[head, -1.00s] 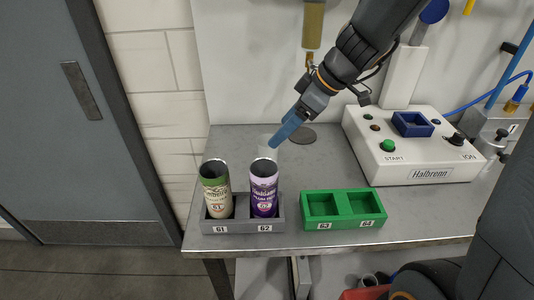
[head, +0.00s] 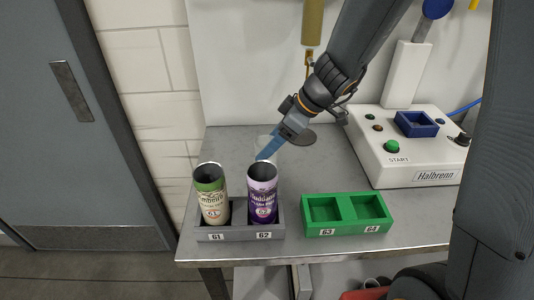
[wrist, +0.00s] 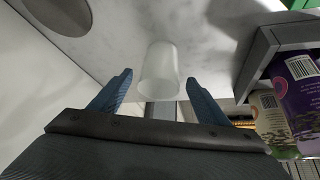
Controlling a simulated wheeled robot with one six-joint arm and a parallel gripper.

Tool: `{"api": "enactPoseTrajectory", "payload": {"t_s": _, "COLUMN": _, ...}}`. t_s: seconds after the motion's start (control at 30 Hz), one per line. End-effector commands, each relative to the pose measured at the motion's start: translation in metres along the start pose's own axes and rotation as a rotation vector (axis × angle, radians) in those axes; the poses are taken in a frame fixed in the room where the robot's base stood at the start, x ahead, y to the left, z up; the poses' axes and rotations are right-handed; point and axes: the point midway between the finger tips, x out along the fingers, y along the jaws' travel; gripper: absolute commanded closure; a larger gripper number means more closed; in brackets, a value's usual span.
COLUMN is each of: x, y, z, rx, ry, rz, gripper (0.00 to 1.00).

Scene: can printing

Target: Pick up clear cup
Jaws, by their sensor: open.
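The clear cup (wrist: 159,72) is a frosted, see-through tumbler on the grey table. In the wrist view it stands in front of my gripper, centred between the two blue fingers. In the head view the cup (head: 266,143) is mostly hidden behind my gripper (head: 268,152) and the purple can. My gripper (wrist: 154,92) is open, with one blue finger on each side of the cup's line. The fingertips reach about the cup's near end; I cannot tell if they touch it.
A green can (head: 211,195) and a purple can (head: 262,193) stand in the grey holder (head: 240,234) marked 61 and 62, close to my gripper. A green holder (head: 346,227) is empty. A white control box (head: 408,165) stands right. The table's back left is clear.

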Motion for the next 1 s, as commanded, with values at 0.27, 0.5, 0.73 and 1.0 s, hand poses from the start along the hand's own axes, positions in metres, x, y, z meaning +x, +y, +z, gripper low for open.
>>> {"api": "enactPoseTrajectory", "payload": {"t_s": 0.27, "x": 0.025, "y": 0.001, "z": -0.001, "rx": 0.001, "ry": 0.000, "rz": 0.000, "gripper": 0.31}}
{"api": "enactPoseTrajectory", "payload": {"t_s": 0.5, "x": 0.027, "y": 0.001, "z": 0.000, "rx": -0.001, "ry": 0.000, "rz": 0.001, "gripper": 0.31}}
{"api": "enactPoseTrajectory", "payload": {"t_s": 0.73, "x": 0.027, "y": 0.001, "z": 0.000, "rx": 0.000, "ry": 0.000, "rz": 0.001, "gripper": 0.64}}
{"api": "enactPoseTrajectory", "payload": {"t_s": 1.0, "x": 0.026, "y": 0.001, "z": 0.000, "rx": 0.000, "ry": 0.000, "rz": 0.001, "gripper": 0.75}}
